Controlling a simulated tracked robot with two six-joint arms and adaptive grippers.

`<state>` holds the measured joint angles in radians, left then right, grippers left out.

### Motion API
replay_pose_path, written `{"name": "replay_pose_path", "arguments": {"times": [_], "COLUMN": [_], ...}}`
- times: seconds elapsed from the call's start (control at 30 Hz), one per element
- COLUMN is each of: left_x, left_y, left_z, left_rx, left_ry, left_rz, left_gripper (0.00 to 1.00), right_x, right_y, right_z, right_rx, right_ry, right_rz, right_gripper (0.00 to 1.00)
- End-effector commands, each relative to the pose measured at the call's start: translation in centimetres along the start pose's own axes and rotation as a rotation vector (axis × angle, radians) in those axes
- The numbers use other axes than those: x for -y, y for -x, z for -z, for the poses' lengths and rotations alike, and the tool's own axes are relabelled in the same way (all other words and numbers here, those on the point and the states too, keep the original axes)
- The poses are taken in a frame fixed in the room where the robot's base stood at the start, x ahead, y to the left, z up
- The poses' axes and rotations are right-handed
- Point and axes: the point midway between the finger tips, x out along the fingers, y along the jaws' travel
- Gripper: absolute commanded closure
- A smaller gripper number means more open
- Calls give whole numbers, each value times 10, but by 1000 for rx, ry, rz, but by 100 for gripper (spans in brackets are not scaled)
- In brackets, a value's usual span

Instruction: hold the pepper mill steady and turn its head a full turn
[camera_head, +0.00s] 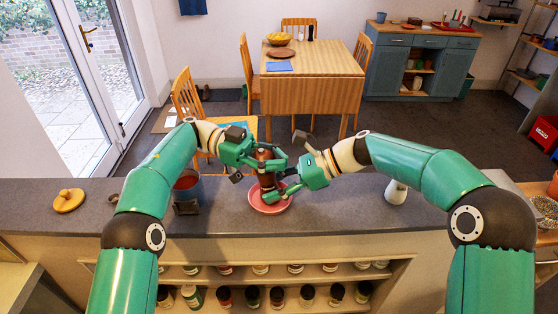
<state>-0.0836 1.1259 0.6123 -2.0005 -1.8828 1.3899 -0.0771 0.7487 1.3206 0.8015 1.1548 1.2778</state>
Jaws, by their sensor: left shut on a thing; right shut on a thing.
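The brown pepper mill (266,180) stands upright over a pink plate (271,208) on the dark grey counter. My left gripper (268,160) comes in from the left and is shut on the mill's upper part, at its head. My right gripper (279,191) comes in from the right and is shut on the mill's lower body, just above the plate. The fingers of both grippers hide much of the mill. I cannot tell how far the head is turned.
On the counter (335,212), a dark container with a reddish top (187,187) stands left of the plate and a white bottle (396,191) to the right. A wooden lid (68,200) lies at far left. Below is a shelf of jars (252,297).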

Motion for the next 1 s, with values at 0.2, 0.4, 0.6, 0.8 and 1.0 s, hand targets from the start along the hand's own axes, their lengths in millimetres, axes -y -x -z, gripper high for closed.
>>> {"name": "replay_pose_path", "arguments": {"times": [0.2, 0.4, 0.6, 0.8, 1.0], "left_x": [0, 0, 0, 1, 3], "left_y": [1, 0, 0, 1, 1], "left_z": [-4, -2, -2, 0, 1], "left_rx": [3, 2, 1, -1, -6], "left_ry": [8, 4, 3, 2, 6], "left_rz": [-1, 0, 0, 15, 67], "left_gripper": [46, 46, 46, 46, 46], "right_x": [0, 0, 0, 0, 0], "right_y": [0, 0, 0, 0, 0], "right_z": [0, 0, 0, 0, 0], "right_rx": [0, 0, 0, 0, 0], "right_ry": [-1, -1, -1, -1, -1], "right_rz": [0, 1, 1, 1, 1], "right_gripper": [78, 78, 78, 78, 78]}}
